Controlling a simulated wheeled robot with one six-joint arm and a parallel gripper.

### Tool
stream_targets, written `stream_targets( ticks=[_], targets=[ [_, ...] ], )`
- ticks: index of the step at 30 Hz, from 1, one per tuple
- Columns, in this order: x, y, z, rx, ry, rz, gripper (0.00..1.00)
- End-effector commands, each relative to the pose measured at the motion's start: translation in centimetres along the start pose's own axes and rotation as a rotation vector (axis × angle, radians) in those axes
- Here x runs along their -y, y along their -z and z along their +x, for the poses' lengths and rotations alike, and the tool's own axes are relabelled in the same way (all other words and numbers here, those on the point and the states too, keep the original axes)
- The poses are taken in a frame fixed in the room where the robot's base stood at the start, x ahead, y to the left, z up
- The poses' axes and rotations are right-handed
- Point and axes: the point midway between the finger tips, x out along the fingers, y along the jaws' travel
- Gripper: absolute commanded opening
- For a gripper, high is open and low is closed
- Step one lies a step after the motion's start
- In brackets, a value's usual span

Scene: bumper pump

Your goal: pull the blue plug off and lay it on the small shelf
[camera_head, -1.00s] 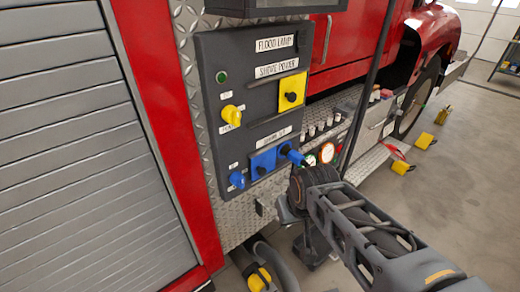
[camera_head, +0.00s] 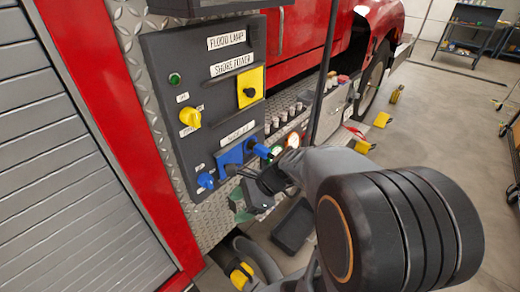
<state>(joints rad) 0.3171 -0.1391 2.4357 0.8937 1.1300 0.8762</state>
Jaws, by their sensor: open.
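The blue plug (camera_head: 262,151) sticks out from the right side of the blue socket plate (camera_head: 236,158), low on the dark control panel. My gripper (camera_head: 262,182) is just below and right of the plug, near the plate, open and empty. Its dark fingers are small and partly hidden by my wrist, so I cannot tell whether they touch anything. A dark flat piece (camera_head: 293,228) below the panel may be the small shelf; I cannot tell for sure.
A blue knob (camera_head: 206,181) sits left of the socket, with a yellow knob (camera_head: 190,117) and yellow socket (camera_head: 251,88) above. Gauges (camera_head: 293,141) and valves are right of the panel. A hose (camera_head: 262,260) hangs below.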

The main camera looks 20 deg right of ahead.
Motion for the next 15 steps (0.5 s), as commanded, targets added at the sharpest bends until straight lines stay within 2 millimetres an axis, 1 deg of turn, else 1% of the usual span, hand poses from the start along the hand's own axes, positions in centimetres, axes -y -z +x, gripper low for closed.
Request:
stream_targets(
  ticks=[1,2,3,5,6,9,12,15],
  targets=[
    [1.9,0.4,-0.4,0.129,0.047,0.283,0.62],
    [3.0,0.5,-0.7,0.213,0.072,0.447,0.62],
    [4.7,0.9,-1.3,0.327,0.102,0.656,0.62],
    [7.2,2.0,-2.6,0.503,0.138,0.944,0.62],
    [8.6,3.0,-3.5,0.621,0.153,1.114,0.62],
    [11.4,5.7,-5.8,0.875,0.174,1.425,0.62],
    [12.8,7.8,-7.5,1.051,0.176,1.600,0.62],
    [13.6,9.4,-8.6,1.173,0.174,1.705,0.62]
  ],
)
